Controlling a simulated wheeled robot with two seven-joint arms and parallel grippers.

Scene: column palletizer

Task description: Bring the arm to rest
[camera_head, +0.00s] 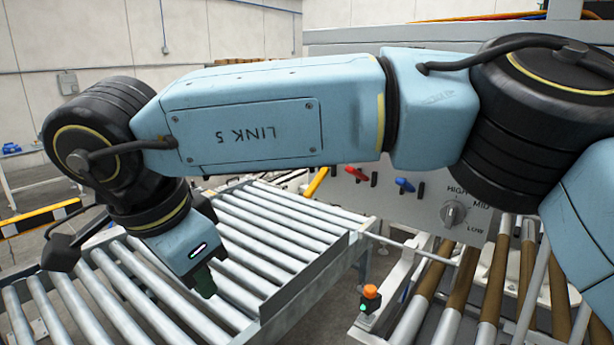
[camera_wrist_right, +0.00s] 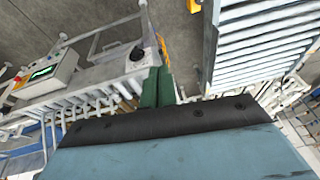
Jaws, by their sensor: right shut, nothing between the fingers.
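My right arm, pale blue with black joints and the label LINK 5, stretches across the head view from the right side to the left. Its wrist bends down at the left, and my right gripper (camera_head: 203,284) points down above the grey roller conveyor (camera_head: 290,232). The gripper's green fingers also show in the right wrist view (camera_wrist_right: 157,88), close together with nothing between them. Whether the fingertips touch anything below cannot be told. My left gripper is not in view.
A grey control panel (camera_head: 425,205) with red and blue levers and a HIGH-MID-LOW knob stands behind the arm. An orange button (camera_head: 370,291) sits on a post at lower centre. Brown rollers (camera_head: 450,283) lie at right. A yellow-black barrier (camera_head: 40,218) stands at left.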

